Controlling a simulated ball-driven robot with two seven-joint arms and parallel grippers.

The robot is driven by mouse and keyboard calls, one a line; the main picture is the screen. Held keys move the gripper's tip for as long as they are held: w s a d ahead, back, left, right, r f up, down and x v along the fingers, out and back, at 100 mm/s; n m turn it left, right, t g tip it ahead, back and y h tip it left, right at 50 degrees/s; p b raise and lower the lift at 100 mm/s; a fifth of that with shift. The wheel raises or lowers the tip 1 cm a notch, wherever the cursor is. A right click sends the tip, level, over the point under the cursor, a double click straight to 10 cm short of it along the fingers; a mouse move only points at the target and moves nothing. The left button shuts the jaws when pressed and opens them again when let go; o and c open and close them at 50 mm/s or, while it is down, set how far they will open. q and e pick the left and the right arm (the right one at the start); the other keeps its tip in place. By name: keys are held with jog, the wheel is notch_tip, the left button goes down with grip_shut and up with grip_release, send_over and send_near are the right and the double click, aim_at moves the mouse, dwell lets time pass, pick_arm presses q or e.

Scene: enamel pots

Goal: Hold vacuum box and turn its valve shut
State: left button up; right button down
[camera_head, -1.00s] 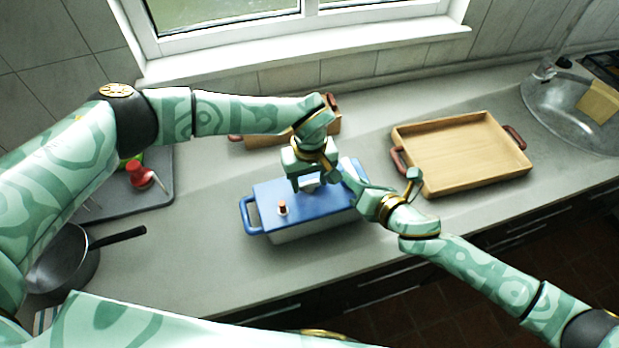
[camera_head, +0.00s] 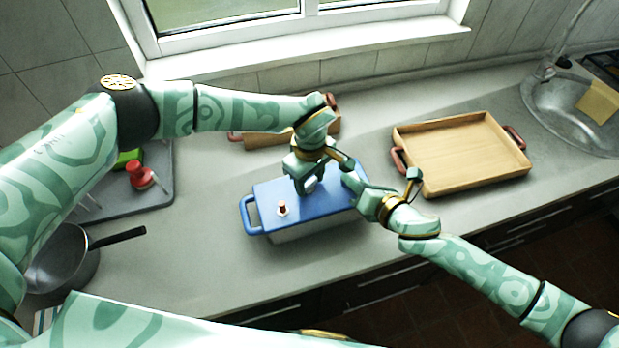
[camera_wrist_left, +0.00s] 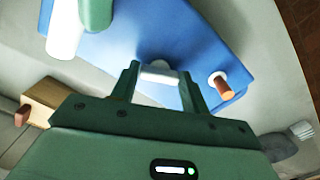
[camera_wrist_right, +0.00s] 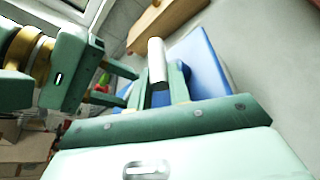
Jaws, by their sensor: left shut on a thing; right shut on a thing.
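The vacuum box has a blue lid (camera_head: 272,197) and a pale body, and stands on the counter. A red-brown knob (camera_head: 282,208) sits near its left end, beside a blue end handle (camera_head: 247,216). My left gripper (camera_head: 307,189) points down at the lid's middle, shut on a small white valve handle (camera_wrist_left: 158,72). The knob also shows in the left wrist view (camera_wrist_left: 222,86), apart from the fingers. My right gripper (camera_head: 352,180) is at the box's right end, shut on a white bar (camera_wrist_right: 156,62). My grippers partly hide both held parts in the head view.
A wooden tray (camera_head: 460,186) with red-brown handles lies to the right, before the sink (camera_head: 555,105). Another wooden piece (camera_head: 262,138) is behind the box. A grey board (camera_head: 115,200) with a red item (camera_head: 140,174) and a pan (camera_head: 65,268) are left. The counter in front is clear.

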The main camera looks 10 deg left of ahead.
aim_at(311, 181)
pick_arm(q)
jog(key=n, duration=0.6)
jog(key=shift+w+n, duration=0.15)
jog(key=shift+n, duration=0.15)
jog(key=n, duration=0.6)
jog(key=shift+w, duration=0.1)
jog(key=shift+n, duration=0.3)
pick_arm(e)
jog(key=shift+s, duration=0.1)
pick_arm(q)
jog(key=o, duration=1)
notch_tip(311, 181, up, 12)
